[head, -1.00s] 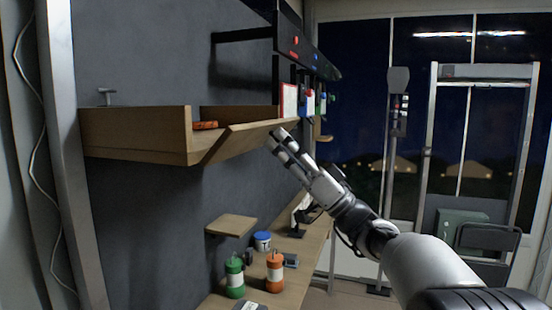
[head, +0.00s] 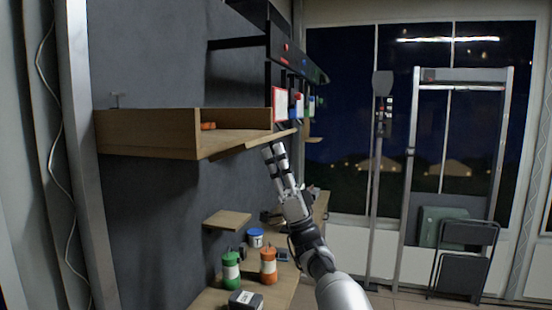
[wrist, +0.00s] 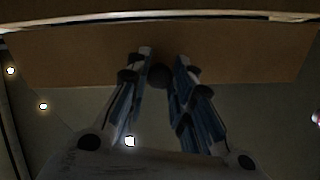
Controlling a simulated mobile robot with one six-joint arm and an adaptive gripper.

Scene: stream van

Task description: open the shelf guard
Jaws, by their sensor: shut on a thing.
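The wooden shelf (head: 150,132) is fixed to the dark wall at upper left. Its shelf guard (head: 262,142) is a thin wooden panel along the front edge, swung down and outward, seen nearly edge-on. In the wrist view the guard (wrist: 230,60) spans the picture as a broad brown panel. A dark round knob (wrist: 157,75) shows on it, between my fingertips. My gripper (head: 273,151) reaches up from below to the guard's right end. In the wrist view my gripper (wrist: 160,68) is shut on the knob. The knob is hidden in the head view.
An orange item (head: 208,126) lies on the shelf. Below are a small wooden ledge (head: 228,219), a green bottle (head: 231,270), an orange bottle (head: 268,266) and a blue-lidded tub (head: 255,238). A folding chair (head: 464,260) stands at right. The floor between has free room.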

